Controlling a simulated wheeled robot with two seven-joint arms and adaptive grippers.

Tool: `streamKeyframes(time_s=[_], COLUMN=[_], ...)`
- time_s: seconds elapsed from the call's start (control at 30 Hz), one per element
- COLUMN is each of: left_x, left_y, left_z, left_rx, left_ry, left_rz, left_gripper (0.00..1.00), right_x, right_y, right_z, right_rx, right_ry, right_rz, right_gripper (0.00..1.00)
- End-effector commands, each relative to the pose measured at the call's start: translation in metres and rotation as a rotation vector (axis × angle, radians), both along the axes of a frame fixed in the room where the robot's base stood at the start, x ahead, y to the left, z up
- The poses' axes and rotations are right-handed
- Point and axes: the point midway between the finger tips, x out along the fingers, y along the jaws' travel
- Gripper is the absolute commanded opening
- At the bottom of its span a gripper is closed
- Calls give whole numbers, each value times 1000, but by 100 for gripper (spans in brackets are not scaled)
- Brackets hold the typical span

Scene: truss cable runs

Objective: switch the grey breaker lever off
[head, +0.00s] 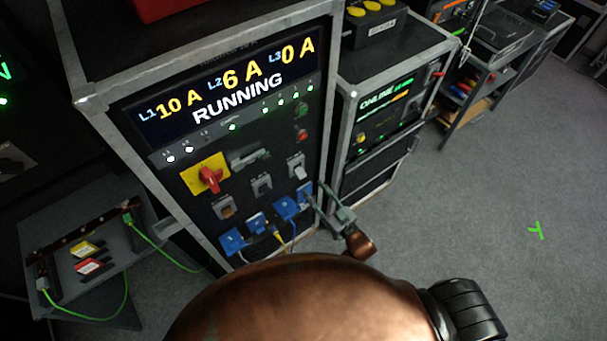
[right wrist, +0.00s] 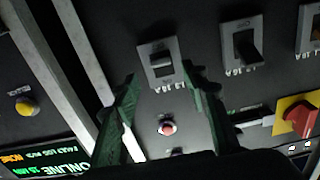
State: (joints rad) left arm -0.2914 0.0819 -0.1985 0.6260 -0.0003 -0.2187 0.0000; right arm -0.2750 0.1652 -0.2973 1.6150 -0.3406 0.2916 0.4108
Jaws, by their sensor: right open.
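The rack panel holds a row of three breakers. The grey breaker lever (head: 296,168) is on the right one, and it also shows between my fingertips in the right wrist view (right wrist: 161,61). My right gripper (head: 315,190) is open and empty, just below and right of the grey lever in the head view. In the right wrist view its fingers (right wrist: 160,73) point at that breaker; contact cannot be told. My left gripper is not in view.
The display (head: 230,85) reads RUNNING, with L1 10 A, L2 6 A and L3 0 A. A second rack (head: 385,110) stands right; open floor lies beyond.

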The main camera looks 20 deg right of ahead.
Motion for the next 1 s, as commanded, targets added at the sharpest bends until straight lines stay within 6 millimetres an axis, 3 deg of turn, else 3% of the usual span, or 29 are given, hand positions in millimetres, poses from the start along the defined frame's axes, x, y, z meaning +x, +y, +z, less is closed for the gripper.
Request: streamKeyframes(time_s=[0.23,0.5,0.87,1.0], left_x=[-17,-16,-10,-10], left_y=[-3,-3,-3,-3], left_z=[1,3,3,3], left_rx=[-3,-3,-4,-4], left_ry=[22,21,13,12], left_rz=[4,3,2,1], left_gripper=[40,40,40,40], right_x=[32,65,72,72], right_y=[13,24,26,26], right_z=[3,2,1,1], right_rx=[2,1,1,1], right_ry=[-6,-4,-2,-2], right_rz=[1,1,1,1], right_gripper=[41,41,41,33])
